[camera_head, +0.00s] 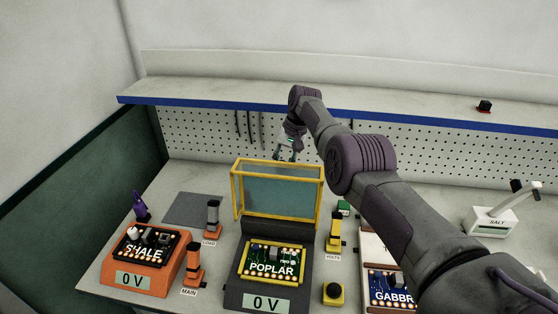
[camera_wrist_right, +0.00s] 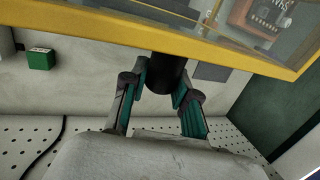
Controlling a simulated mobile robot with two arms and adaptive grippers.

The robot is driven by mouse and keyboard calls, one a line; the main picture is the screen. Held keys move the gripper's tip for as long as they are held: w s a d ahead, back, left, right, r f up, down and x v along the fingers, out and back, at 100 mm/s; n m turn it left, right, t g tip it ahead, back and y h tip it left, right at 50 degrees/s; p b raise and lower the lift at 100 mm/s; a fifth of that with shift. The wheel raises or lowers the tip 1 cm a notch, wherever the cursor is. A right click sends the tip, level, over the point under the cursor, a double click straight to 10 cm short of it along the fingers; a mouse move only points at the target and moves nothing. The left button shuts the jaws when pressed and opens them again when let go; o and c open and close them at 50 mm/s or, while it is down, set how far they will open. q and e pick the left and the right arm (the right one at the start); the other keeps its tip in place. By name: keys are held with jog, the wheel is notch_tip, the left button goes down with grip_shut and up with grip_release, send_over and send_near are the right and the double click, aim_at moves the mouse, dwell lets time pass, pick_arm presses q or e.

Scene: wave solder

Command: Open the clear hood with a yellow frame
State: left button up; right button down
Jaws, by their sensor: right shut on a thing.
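The clear hood (camera_head: 275,194) with a yellow frame stands raised, close to upright, at the back of the dark POPLAR station (camera_head: 243,287). The green POPLAR board (camera_head: 271,262) lies uncovered in front of it. My right gripper (camera_head: 286,156) is behind the hood's top edge, its fingertips partly hidden. In the right wrist view, the yellow frame (camera_wrist_right: 190,42) crosses the top of the picture. There my right gripper (camera_wrist_right: 162,85) is shut on a dark round handle (camera_wrist_right: 168,73) beside the frame. My left gripper is not in view.
An orange SHALE station (camera_head: 145,262) and two orange levers stand left. A yellow lever (camera_head: 335,234), a yellow button (camera_head: 333,293) and a GABBR-labelled blue board (camera_head: 392,289) are right. A blue-edged shelf (camera_head: 220,103) and pegboard are behind. A small green block (camera_wrist_right: 41,59) is near the hood.

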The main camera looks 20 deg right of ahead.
jog(key=shift+a, duration=0.1)
jog(key=c, duration=0.9)
grip_release()
jog(key=shift+o, duration=0.2)
jog(key=shift+r, duration=0.4)
jog(key=v, duration=1.1)
jog(key=shift+s, duration=0.1)
